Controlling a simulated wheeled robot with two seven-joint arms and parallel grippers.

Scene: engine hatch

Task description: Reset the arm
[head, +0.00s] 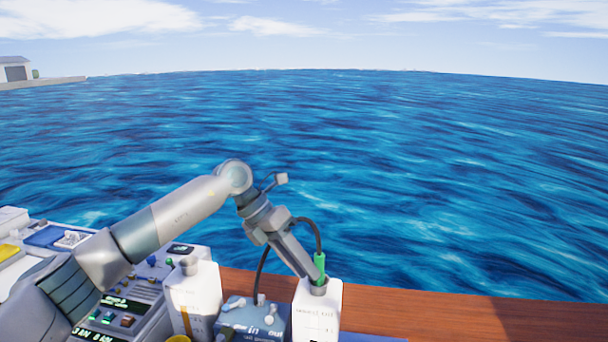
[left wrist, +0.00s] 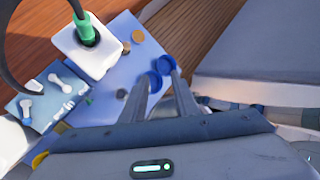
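My left arm reaches in from the left in the head view, its lower end and left gripper (head: 313,282) pointing down by a white box (head: 317,312). The white box also shows there (left wrist: 85,58), left of the fingers. A green plug (head: 319,268) stands in its top, with a black cable looping from it; the plug also shows in the left wrist view (left wrist: 86,31). My right gripper is not in view.
A blue box (head: 240,318) with small levers stands left of the white box. A white bottle-like container (head: 193,290) and a control panel (head: 140,295) are further left. A brown wooden ledge (head: 450,312) runs to the right, with open water beyond.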

